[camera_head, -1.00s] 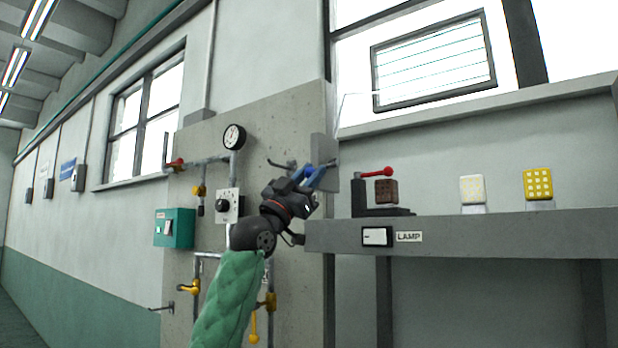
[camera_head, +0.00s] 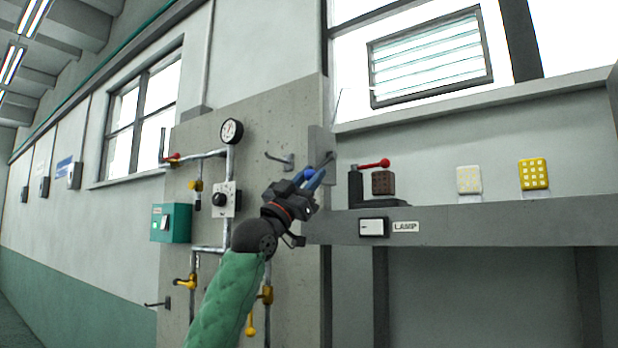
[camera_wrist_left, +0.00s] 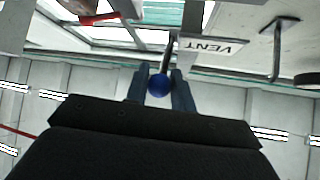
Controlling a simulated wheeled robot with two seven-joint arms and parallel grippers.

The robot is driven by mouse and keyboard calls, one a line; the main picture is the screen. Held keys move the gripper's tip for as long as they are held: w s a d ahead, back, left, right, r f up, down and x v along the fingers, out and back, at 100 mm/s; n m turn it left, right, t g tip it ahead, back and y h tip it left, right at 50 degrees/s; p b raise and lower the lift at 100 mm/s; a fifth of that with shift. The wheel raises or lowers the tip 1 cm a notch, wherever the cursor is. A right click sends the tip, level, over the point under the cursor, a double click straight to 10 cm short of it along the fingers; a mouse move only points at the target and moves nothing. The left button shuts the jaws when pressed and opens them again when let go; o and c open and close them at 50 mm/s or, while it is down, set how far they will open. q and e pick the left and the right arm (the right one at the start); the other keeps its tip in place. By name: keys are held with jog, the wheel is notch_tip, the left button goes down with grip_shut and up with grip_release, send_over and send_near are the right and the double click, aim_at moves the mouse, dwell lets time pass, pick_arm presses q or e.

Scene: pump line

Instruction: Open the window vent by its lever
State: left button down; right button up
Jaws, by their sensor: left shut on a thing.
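The window vent (camera_head: 430,60) is a framed panel of pale slats high at the right in the head view, its slats visibly tilted. Its lever (camera_wrist_left: 168,58) is a dark rod ending in a blue ball knob (camera_wrist_left: 159,85), beside a plate marked VENT (camera_wrist_left: 212,46) in the left wrist view. My left gripper (camera_head: 315,178) is shut on the blue knob, with one blue finger on each side of it. In the head view the fingers partly hide the knob, and the lever's plate (camera_head: 319,150) stands just behind. My right gripper is not in view.
To the left, the concrete panel holds pipes, a gauge (camera_head: 231,131), yellow valves and a teal box (camera_head: 171,223). A hook (camera_head: 281,160) sticks out close by.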

pick_arm(q)
jog(key=shift+w+f, duration=0.1)
jog(key=c, duration=1.3)
grip_release()
jog(key=shift+d, duration=0.1)
jog(key=shift+o, duration=0.3)
jog(key=shift+w+d, duration=0.1)
jog(key=shift+s+a+f, duration=0.25)
jog(key=shift+a, duration=0.05)
jog(key=b+v, duration=0.2)
jog(key=v, duration=0.5)
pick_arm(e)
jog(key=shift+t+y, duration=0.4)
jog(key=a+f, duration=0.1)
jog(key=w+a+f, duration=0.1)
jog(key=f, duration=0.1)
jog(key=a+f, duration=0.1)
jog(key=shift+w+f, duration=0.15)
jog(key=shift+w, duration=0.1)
pick_arm(q)
jog(key=shift+w+f, duration=0.1)
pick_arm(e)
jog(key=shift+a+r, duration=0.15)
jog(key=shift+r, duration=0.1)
